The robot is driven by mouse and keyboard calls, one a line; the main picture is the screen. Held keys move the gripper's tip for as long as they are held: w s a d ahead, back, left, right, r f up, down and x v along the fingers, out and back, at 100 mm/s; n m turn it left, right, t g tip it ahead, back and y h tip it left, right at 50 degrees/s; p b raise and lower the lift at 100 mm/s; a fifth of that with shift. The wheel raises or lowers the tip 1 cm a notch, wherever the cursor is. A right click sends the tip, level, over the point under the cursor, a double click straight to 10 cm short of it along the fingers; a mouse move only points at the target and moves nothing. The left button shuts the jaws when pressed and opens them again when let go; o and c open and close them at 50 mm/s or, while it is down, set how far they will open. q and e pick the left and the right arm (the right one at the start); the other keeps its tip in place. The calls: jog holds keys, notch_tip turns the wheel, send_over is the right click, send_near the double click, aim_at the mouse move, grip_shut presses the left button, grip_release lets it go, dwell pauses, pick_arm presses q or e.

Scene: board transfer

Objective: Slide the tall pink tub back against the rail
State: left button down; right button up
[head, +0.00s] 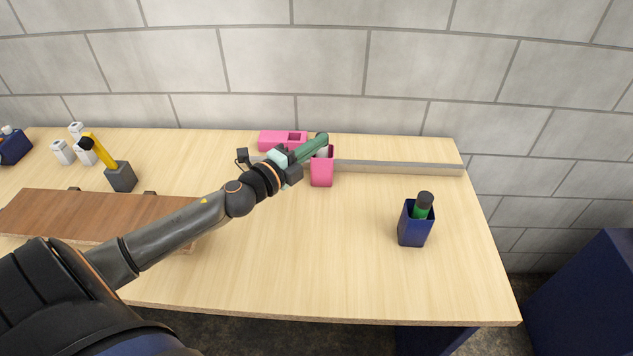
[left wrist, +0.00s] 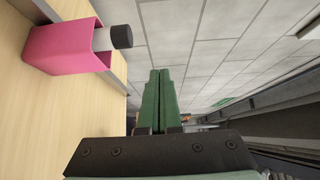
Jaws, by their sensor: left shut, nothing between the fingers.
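The tall pink tub (head: 321,174) stands upright at the front side of the grey rail (head: 405,168), near the rail's left part. Whether it touches the rail I cannot tell. In the left wrist view the tub (left wrist: 62,48) appears sideways, with a white bottle with a black cap (left wrist: 121,36) sticking out of its mouth. My left gripper (head: 322,138) has green fingers, shut and empty, reaching over the rail beside and above the tub. Its fingers (left wrist: 160,75) also show in the left wrist view, apart from the tub. My arm partly hides the rail's left end. My right gripper is out of view.
A low pink box (head: 275,140) lies behind the rail. A blue holder (head: 412,230) with a green, dark-capped bottle stands at right. At left are a brown board (head: 100,212), a dark block (head: 120,178) with a yellow-handled tool, and white bottles (head: 62,152). The table's front middle is clear.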

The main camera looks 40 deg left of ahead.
aim_at(327, 176)
pick_arm(q)
notch_tip(327, 176, down, 8)
jog(key=shift+r+b, duration=0.1)
jog(key=shift+b, duration=0.25)
notch_tip(327, 176, down, 6)
jog(key=shift+r+b, duration=0.1)
jog(key=shift+b, duration=1.15)
jog(key=shift+w+a+r, duration=0.2)
jog(key=shift+w+a, duration=0.1)
jog(key=shift+w, duration=0.05)
jog(key=shift+w+f, duration=0.1)
jog(key=shift+a, duration=0.1)
